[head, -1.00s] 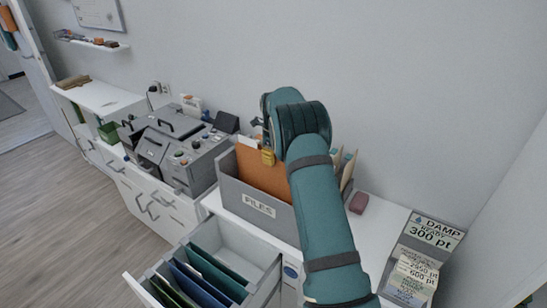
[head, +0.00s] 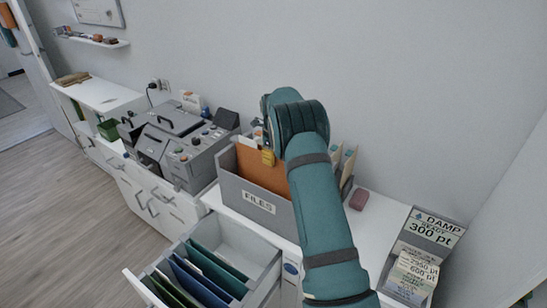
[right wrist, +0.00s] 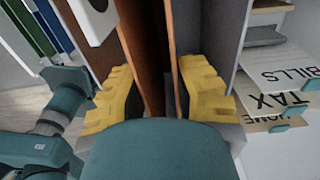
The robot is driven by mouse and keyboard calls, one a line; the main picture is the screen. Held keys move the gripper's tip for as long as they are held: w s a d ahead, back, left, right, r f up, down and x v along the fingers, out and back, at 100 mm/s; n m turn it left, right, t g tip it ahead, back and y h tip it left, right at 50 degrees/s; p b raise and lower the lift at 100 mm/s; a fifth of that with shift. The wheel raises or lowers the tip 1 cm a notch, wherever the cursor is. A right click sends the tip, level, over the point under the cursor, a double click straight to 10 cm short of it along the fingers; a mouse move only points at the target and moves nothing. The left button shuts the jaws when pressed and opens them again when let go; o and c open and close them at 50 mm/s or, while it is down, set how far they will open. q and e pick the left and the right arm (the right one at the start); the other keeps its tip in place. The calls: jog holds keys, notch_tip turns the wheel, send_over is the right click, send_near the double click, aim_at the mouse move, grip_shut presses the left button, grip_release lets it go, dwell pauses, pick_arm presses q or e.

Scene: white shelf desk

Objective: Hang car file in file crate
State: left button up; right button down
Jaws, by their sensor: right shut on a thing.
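The grey file crate (head: 229,197), labelled FILES, stands on the white desk. An orange-brown file (head: 262,174) stands upright inside it at the left, its lower part hidden by the crate's front wall. My right gripper (head: 267,156) is over the crate, mostly hidden behind my own arm. In the right wrist view its yellow fingers (right wrist: 158,98) are shut on the brown file (right wrist: 149,50), with brown panels between them. I cannot read a label on this file, nor tell whether it rests on the crate's rails.
An open drawer (head: 251,276) below the crate holds several green and blue files. A grey machine (head: 187,152) is left of the crate. A reddish block (head: 359,199) and a sign rack (head: 399,240) are to the right.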

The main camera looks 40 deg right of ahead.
jog(key=shift+f, duration=0.4)
dwell(0.4)
jog(key=c, duration=0.8)
grip_release()
jog(key=shift+o, duration=0.2)
notch_tip(320, 180, up, 12)
